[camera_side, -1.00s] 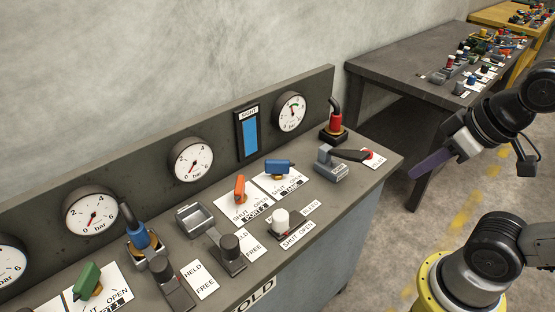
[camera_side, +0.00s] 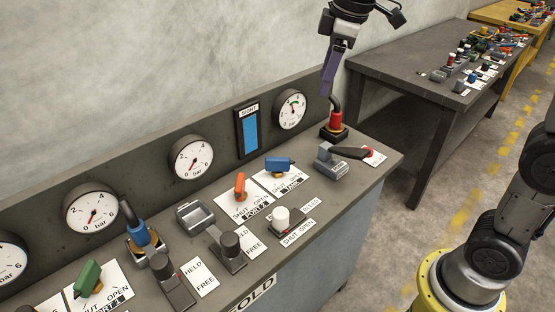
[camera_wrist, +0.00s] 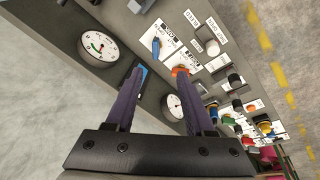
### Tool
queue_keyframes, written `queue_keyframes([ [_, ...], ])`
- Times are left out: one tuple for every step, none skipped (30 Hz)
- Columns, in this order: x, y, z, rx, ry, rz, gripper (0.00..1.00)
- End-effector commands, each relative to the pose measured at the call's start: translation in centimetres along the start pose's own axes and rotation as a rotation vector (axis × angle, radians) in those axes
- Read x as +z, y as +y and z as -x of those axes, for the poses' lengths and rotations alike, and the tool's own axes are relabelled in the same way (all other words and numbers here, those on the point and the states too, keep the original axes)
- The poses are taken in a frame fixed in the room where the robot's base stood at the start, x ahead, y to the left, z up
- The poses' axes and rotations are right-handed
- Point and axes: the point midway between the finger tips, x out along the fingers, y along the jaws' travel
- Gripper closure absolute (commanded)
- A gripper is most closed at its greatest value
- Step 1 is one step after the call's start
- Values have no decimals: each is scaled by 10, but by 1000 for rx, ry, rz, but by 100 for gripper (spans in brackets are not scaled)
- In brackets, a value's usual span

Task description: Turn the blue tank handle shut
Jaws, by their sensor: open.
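The blue tank handle (camera_side: 279,163) sits on a yellow-brass stem over a white plate marked TANK, on the panel's back right. Its bar lies roughly left to right in the side view. In the wrist view the blue handle (camera_wrist: 156,47) shows beyond my fingertips. My gripper (camera_side: 328,90) is empty, fingers pointing down, high above the panel's right end, up and right of the handle and apart from it. In the wrist view my gripper (camera_wrist: 160,74) has its two purple fingers spread apart. The small plate lettering beside the handle is partly hidden.
An orange handle (camera_side: 240,187) stands just left of the blue one. A red-collared fitting with a dark hose (camera_side: 335,119) rises below my fingers. A black lever (camera_side: 350,154) lies to the right, and a white knob (camera_side: 282,217) in front. Gauges line the backboard.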

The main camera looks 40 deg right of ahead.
Motion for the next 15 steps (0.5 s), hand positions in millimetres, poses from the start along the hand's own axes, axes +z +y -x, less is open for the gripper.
queue_keyframes([
  [-15,9,-16,-21,-24,24,46],
  [-23,14,-24,-31,-36,37,46],
  [-33,20,-36,-43,-51,51,46],
  [-40,23,-45,-54,-63,61,46],
  [-46,27,-55,-64,-74,69,46],
  [-53,31,-68,-77,-89,77,46],
  [-59,33,-78,-86,-100,80,46],
  [-63,35,-88,-95,-110,82,46],
  [-68,37,-102,-106,-124,84,46],
  [-71,38,-111,-113,-133,85,46],
  [-73,38,-119,-121,-142,87,46],
  [-74,38,-130,-132,-155,89,46],
  [-75,38,-136,-139,-164,90,46],
  [-74,37,-143,-147,-173,91,46],
  [-74,36,-149,-155,-184,92,46],
])
